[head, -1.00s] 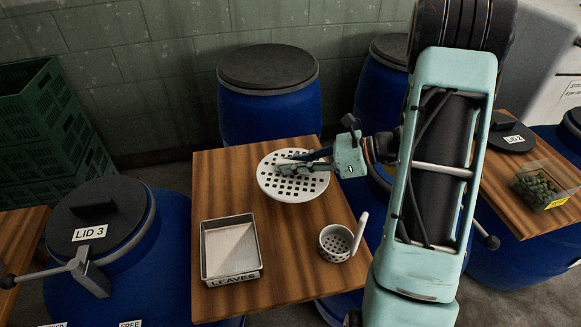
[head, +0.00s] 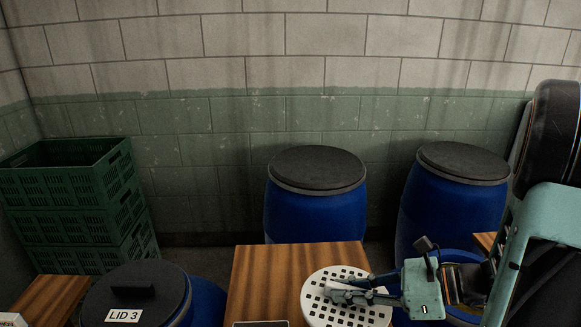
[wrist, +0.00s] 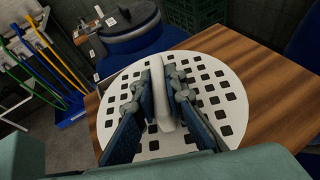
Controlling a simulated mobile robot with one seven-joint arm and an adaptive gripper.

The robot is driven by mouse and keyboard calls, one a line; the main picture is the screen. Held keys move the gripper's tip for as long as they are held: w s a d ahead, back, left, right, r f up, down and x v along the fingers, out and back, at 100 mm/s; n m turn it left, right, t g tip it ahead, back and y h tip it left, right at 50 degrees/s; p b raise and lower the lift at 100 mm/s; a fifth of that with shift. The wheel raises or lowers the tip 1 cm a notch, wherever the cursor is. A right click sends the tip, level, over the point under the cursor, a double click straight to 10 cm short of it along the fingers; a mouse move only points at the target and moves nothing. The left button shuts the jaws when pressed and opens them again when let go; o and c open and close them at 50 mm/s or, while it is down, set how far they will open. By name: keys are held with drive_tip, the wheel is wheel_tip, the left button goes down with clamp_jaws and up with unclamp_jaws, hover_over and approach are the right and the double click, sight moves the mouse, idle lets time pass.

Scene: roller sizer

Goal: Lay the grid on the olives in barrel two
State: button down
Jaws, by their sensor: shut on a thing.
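The grid (head: 322,309) is a round white plate with square holes. In the wrist view, the grid (wrist: 222,94) has a raised white handle (wrist: 160,92) across its middle. My gripper (head: 345,290) is shut on this handle; its dark blue fingers (wrist: 160,105) stand on both sides of it. The grid is over the wooden table, and I cannot tell if it touches the top. A blue barrel (head: 458,254) shows partly behind my gripper. Its number and contents are hidden, and no olives show now.
A barrel with LID 3 (head: 125,292) stands left of the wooden table (head: 290,262). Two dark-lidded blue barrels (head: 312,215) (head: 447,208) stand at the back wall. Green crates (head: 75,205) are stacked at the left. Coloured-handled tools (wrist: 35,58) show in the wrist view.

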sight(347, 286)
wheel_tip(347, 286, up, 7)
drive_tip(key=p, duration=0.4)
drive_tip(key=shift+w, duration=0.1)
drive_tip(key=w+f+m+t+p, duration=0.1)
drive_tip(key=w+f+p, duration=0.1)
drive_tip(key=w, duration=0.3)
drive_tip(key=w+f+m+t+h+p, duration=0.1)
drive_tip(key=w+f+t+p, duration=0.1)
drive_tip(key=w+p, duration=0.2)
drive_tip(key=shift+w+m+h, duration=0.3)
drive_tip(key=shift+w+m, duration=0.1)
drive_tip(key=shift+w, duration=0.4)
drive_tip(key=shift+f, duration=0.25)
